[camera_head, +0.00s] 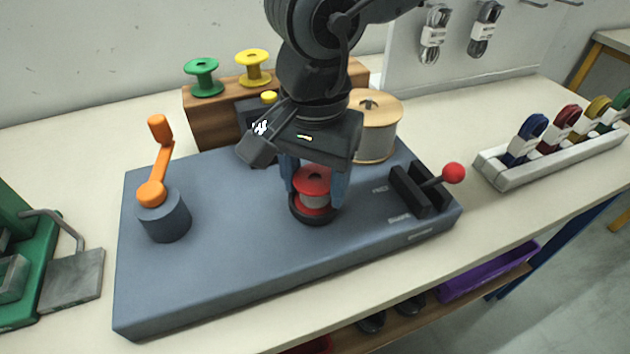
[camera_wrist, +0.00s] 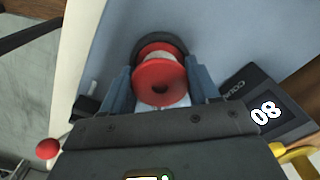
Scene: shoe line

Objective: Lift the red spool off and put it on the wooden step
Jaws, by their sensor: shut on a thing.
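The red spool (camera_head: 314,181) stands upright at the black round seat on the blue-grey machine base (camera_head: 250,262). It also shows in the wrist view (camera_wrist: 160,82), with pale thread below its red top flange. My gripper (camera_head: 316,188) points down over it, with one blue finger on each side, shut on the spool. In the wrist view my gripper's fingers (camera_wrist: 160,92) flank the spool. Whether the spool is clear of the seat I cannot tell. The wooden step (camera_head: 213,122) stands behind the base and bears a green spool (camera_head: 204,78) and a yellow spool (camera_head: 253,68).
An orange crank (camera_head: 158,162) rises from the base at left. A red-knobbed lever (camera_head: 438,180) is at right. A large wooden spool (camera_head: 376,128) stands behind my gripper. A counter box reading 08 (camera_wrist: 265,110) is close by. A rack of coloured coils (camera_head: 550,152) lies far right.

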